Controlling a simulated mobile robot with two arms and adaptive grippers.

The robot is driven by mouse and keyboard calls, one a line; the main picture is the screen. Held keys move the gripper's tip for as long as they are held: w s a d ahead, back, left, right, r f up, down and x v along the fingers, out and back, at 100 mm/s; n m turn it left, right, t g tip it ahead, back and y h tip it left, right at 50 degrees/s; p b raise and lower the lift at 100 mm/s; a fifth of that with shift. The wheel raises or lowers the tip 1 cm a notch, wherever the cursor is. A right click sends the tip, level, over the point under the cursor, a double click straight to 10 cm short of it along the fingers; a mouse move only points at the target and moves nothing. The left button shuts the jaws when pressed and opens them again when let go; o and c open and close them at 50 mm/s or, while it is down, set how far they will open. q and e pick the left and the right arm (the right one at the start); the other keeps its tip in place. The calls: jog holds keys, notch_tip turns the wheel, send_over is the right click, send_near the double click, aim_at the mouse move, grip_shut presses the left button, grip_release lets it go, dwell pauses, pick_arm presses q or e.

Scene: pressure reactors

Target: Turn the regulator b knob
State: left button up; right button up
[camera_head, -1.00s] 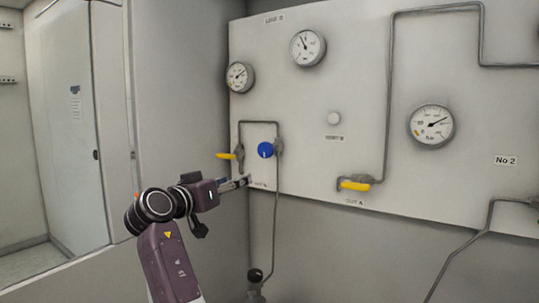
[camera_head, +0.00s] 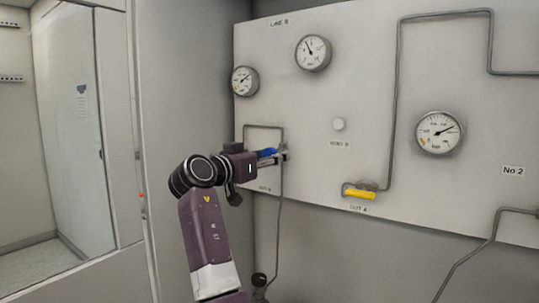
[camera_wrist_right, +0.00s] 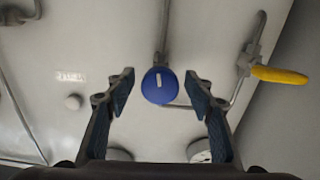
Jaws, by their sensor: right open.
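The blue regulator knob (camera_wrist_right: 160,86) is on the white panel, with a small white mark on its face. In the right wrist view it sits between the two open fingers of my right gripper (camera_wrist_right: 160,92), with a gap on each side. In the head view the blue knob (camera_head: 267,153) is partly hidden behind my right gripper (camera_head: 283,157), which is level with it and close to the panel. Contact cannot be told. My left gripper is not in view.
A yellow valve handle (camera_wrist_right: 279,75) sits to the right of the knob in the wrist view. Another yellow handle (camera_head: 360,194) is lower right in the head view. Gauges (camera_head: 313,53), a white button (camera_head: 338,124) and thin pipes (camera_head: 397,100) stand out from the panel.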

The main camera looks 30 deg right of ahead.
jog(key=shift+c, duration=0.7)
jog(key=shift+c, duration=1.3)
jog(key=c, duration=0.8)
jog(key=shift+n, duration=0.4)
jog(key=shift+n+p, duration=0.6)
jog(key=shift+n, duration=0.6)
jog(key=shift+n+p, duration=0.4)
jog(key=shift+n, duration=0.8)
